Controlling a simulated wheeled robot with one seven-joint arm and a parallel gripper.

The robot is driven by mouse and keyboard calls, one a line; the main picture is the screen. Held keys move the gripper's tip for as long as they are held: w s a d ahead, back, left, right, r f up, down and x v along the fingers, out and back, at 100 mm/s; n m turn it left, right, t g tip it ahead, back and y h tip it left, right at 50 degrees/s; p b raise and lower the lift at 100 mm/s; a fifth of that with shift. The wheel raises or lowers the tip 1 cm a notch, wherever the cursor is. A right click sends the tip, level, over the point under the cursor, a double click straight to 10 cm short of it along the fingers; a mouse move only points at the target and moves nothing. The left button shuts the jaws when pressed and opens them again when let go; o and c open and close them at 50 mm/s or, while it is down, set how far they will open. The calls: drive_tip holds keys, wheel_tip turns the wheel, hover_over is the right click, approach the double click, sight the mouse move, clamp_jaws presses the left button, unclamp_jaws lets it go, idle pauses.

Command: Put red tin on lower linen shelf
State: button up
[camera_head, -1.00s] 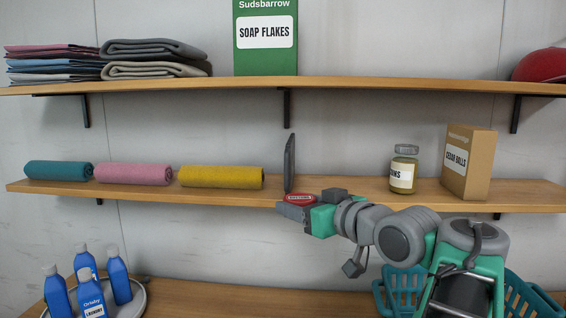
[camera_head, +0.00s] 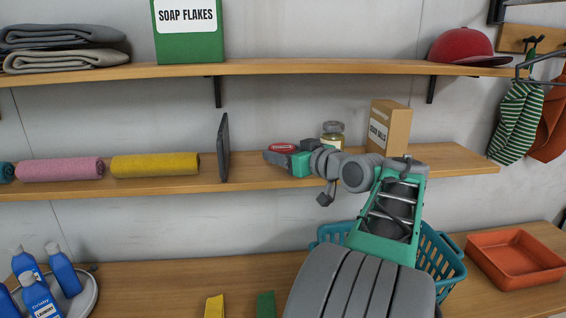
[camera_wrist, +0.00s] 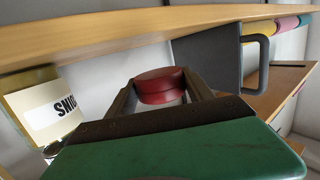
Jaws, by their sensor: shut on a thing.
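The lower linen shelf (camera_head: 130,186) is the wooden board with rolled towels. The tin shows over this shelf, right of the grey upright divider (camera_head: 224,150) and left of the glass jar (camera_head: 333,135). I cannot tell whether the tin touches the board. My gripper hides part of its side.
A yellow roll (camera_head: 155,165) and a pink roll (camera_head: 60,170) lie left of the divider. A tan box (camera_head: 390,127) stands right of the jar. The upper shelf (camera_head: 300,67) runs above. A teal basket (camera_head: 440,262) stands below. The shelf's right end is bare.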

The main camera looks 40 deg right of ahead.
sight(284, 174)
drive_tip(key=f, duration=0.2)
drive_tip(key=f+p, duration=0.1)
drive_tip(key=shift+w+d+f, duration=0.3)
drive_tip(key=shift+d+f, duration=0.05)
drive_tip(key=shift+f, duration=0.05)
drive_tip(key=shift+f+b, duration=0.35)
drive_tip(key=shift+f, duration=0.05)
drive_tip(key=o, duration=1.5)
drive_tip(key=shift+r, duration=0.1)
drive_tip(key=shift+r+p, duration=0.35)
drive_tip(key=shift+p, duration=0.2)
drive_tip(key=s+r+b, duration=0.1)
drive_tip(key=s, duration=1.1)
drive_tip(key=shift+a+r, duration=0.2)
drive_tip(key=shift+a, duration=0.15)
